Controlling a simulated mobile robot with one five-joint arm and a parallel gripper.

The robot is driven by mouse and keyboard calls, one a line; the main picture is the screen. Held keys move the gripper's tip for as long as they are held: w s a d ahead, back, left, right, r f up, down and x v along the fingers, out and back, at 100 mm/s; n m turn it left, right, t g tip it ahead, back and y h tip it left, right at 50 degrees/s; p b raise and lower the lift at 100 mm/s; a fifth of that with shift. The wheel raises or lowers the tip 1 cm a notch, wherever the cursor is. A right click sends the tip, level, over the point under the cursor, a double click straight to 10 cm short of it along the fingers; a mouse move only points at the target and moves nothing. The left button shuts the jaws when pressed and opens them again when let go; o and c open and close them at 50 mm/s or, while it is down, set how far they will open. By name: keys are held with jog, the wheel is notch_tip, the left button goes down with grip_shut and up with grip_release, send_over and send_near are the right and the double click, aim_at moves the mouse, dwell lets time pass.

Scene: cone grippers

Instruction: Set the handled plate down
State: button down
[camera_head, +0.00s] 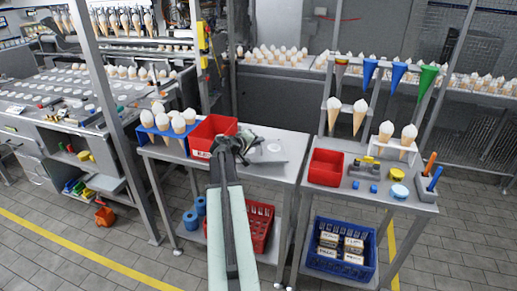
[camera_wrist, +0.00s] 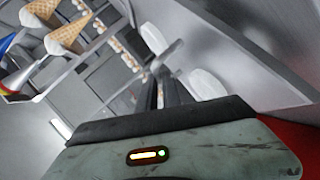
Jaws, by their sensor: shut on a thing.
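My gripper (camera_head: 236,146) is over the left workbench, just right of the red bin. In the wrist view its dark fingers (camera_wrist: 166,94) are shut on a grey bar, which looks like the handle (camera_wrist: 168,54) of the handled plate. The plate (camera_head: 270,158) shows as a flat grey sheet to the right of my gripper, above or on the bench top; I cannot tell if it touches. White round pieces are on or beside it in the wrist view (camera_wrist: 206,83). My arm and gripper hide part of the handle.
A red bin (camera_head: 212,128) and a blue rack (camera_head: 165,136) with several white-topped cones stand left of my gripper. The bench's front right top (camera_head: 270,174) is clear. A second bench at right holds a red tray (camera_head: 326,166), cones and small tools.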

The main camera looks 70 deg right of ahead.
aim_at(259, 149)
jog(key=shift+d, duration=0.4)
jog(key=f+b, duration=0.3)
jog(key=b, duration=0.1)
jog(key=shift+s+d+f, duration=0.15)
jog(key=shift+d+f, duration=0.15)
jog(key=shift+f, duration=0.1)
jog(key=shift+w+a+r, duration=0.1)
jog(key=shift+w+a, duration=0.05)
jog(key=shift+w, duration=0.2)
jog(key=c, duration=1.9)
grip_release()
jog(key=shift+s, duration=0.1)
jog(key=o, duration=0.4)
